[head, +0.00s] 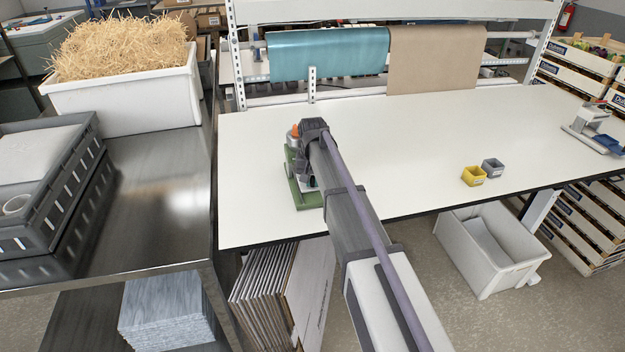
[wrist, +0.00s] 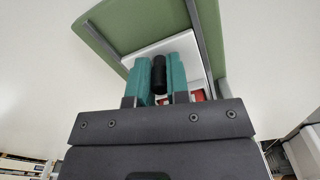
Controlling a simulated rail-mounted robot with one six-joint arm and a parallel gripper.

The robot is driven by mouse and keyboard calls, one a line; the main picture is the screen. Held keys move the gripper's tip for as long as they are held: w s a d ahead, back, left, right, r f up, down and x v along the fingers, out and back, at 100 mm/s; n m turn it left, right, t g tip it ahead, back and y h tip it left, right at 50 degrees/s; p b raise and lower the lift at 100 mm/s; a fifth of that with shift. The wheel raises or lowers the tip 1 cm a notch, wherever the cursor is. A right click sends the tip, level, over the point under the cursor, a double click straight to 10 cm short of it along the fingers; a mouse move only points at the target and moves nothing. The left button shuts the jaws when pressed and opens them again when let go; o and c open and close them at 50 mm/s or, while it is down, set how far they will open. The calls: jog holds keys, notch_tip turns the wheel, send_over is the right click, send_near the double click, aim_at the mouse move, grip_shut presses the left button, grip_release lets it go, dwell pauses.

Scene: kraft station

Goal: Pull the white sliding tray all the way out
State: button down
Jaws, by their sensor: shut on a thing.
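In the head view the green-based device (head: 306,196) stands on the white worktable. My arm covers most of it there, so the tray and fingertips are hidden. I cannot tell how far out the tray is.
The white worktable (head: 420,135) is mostly bare. Blue-green and brown paper rolls (head: 437,57) hang at the back. A metal bench (head: 165,190) with crates and straw adjoins on the left.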

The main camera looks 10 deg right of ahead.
jog(key=s, duration=1)
jog(key=shift+s+d, duration=0.15)
jog(key=shift+s, duration=0.05)
jog(key=c, duration=1.3)
grip_release()
jog(key=shift+s, duration=0.1)
jog(key=shift+o, duration=1)
notch_tip(320, 180, up, 11)
jog(key=p, duration=1)
jog(key=shift+p, duration=0.4)
jog(key=shift+f, duration=0.15)
